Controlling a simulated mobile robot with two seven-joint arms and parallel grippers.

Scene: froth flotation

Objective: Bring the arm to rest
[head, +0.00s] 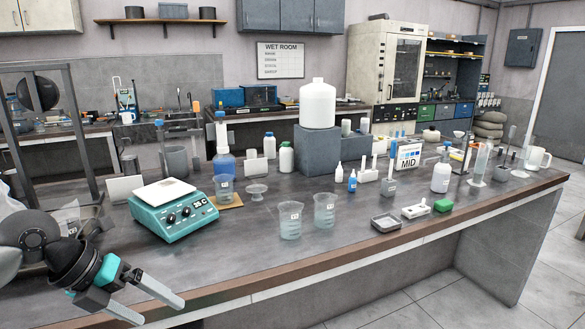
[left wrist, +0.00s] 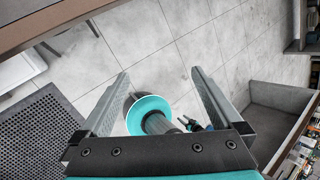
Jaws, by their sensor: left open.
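My left gripper (head: 161,311) is in the lower left of the head view, in front of the bench's front edge. Its two fingers are apart, with nothing between them. In the left wrist view, the open fingers (left wrist: 159,74) point over the grey tiled floor and touch no object. The forearm bends down at the left edge of the head view. My right gripper is in neither view.
A dark frame (head: 75,130) stands at left. Tiled floor (head: 400,300) is clear at lower right.

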